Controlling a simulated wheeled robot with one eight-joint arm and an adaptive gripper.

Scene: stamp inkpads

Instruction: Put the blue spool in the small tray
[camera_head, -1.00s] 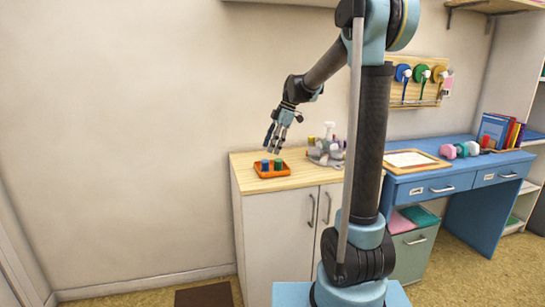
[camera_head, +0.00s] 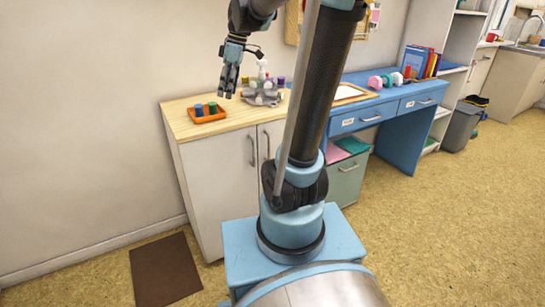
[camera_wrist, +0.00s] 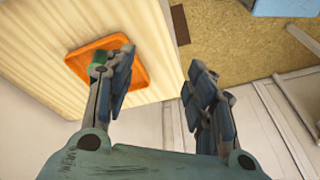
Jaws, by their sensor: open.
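The blue spool (camera_head: 199,109) stands upright in the small orange tray (camera_head: 209,120), left of a green spool (camera_head: 212,108). The tray lies on the wooden top of the white cabinet. My gripper (camera_head: 228,88) is above the cabinet top, to the right of the tray, clear of both spools. In the wrist view my gripper (camera_wrist: 160,85) is open, with nothing between its fingers. There the orange tray (camera_wrist: 141,78) is partly behind the left finger, a bit of green shows beside that finger, and the blue spool cannot be made out.
A grey holder (camera_head: 262,97) with several bottles stands right of the tray on the cabinet top (camera_head: 180,117). A blue desk (camera_head: 385,104) with a framed board, pink and green items and books adjoins on the right. A brown mat (camera_head: 165,270) lies on the floor.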

